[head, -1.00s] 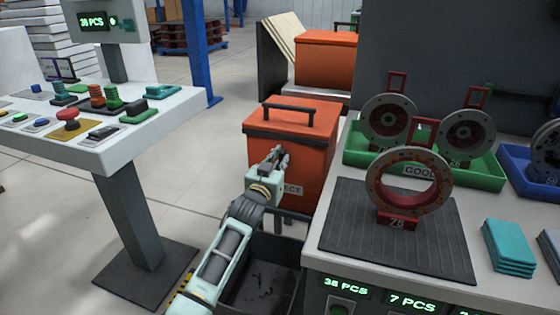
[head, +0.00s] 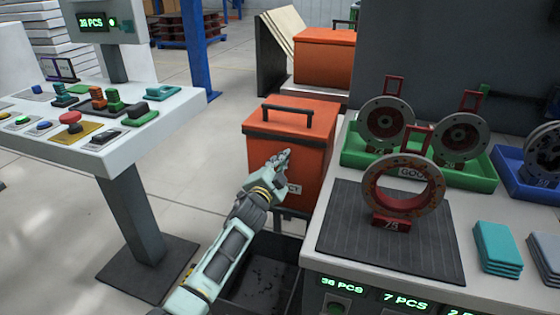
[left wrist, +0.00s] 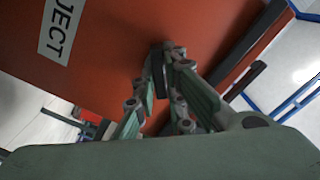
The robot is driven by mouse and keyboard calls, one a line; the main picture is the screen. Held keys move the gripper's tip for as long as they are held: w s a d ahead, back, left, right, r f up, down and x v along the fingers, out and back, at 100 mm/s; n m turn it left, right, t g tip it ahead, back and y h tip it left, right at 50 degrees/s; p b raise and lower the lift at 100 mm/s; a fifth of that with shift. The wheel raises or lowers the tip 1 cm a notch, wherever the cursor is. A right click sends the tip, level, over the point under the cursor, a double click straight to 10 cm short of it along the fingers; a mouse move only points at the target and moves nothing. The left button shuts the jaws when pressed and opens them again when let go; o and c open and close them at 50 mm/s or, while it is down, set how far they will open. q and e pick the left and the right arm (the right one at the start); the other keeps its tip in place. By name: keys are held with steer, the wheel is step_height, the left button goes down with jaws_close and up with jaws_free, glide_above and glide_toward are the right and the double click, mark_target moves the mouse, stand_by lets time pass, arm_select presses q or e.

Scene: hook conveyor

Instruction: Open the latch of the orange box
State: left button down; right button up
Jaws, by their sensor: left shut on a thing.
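The orange box (head: 262,147) has a dark lid rim, a black top handle (head: 288,113) and a partly covered label on its front. My left gripper (head: 284,156) is at the upper front of the box, below the rim. In the left wrist view, the fingers (left wrist: 163,72) are shut on a small dark piece, the latch (left wrist: 159,82), against the orange face. The label (left wrist: 60,28) reads "JECT" there. In the head view my gripper hides the latch. My right gripper is out of view.
A dark bin (head: 262,275) stands below the box. A work table (head: 330,262) with a ring-shaped part (head: 403,187) on a dark mat is close on the right. A control panel (head: 100,150) stands at left. Another orange box (head: 323,58) is behind.

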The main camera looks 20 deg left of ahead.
arm_select(q)
steer(key=shift+d+f+m, duration=0.1)
steer(key=shift+f+m, duration=0.05)
steer(key=shift+m, duration=1.75)
steer(key=shift+f+m, duration=0.1)
steer(key=shift+m, duration=1.8)
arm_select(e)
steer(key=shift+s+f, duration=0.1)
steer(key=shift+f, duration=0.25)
arm_select(q)
steer(key=c, duration=1.8)
jaws_free()
